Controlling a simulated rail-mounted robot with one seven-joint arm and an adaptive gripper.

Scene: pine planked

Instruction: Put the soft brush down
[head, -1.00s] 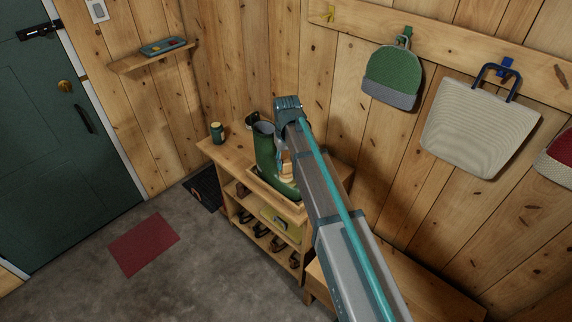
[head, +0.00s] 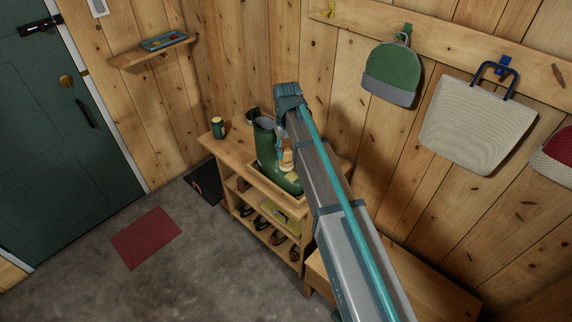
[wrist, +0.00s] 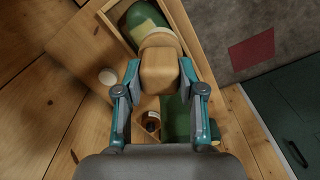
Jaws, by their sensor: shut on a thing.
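My gripper (wrist: 160,98) is shut on the soft brush (wrist: 160,72), a light wooden block between the two fingers, with a paler rounded end beyond it. In the head view the brush (head: 287,159) shows as a small pale piece below my wrist, beside the shaft of a green boot (head: 267,147). The boot stands in a wooden tray (head: 262,182) on top of a shoe bench (head: 238,153). In the wrist view, the brush overlaps the tray and green boot parts. Whether it touches anything cannot be told. My arm hides the bench's right part.
A dark green tin (head: 218,128) stands at the bench's left end. A small round white thing (wrist: 108,77) and a dark round thing (wrist: 152,121) show near my fingers. A plank wall with a green hat (head: 391,73) and a bag (head: 475,122) lies behind.

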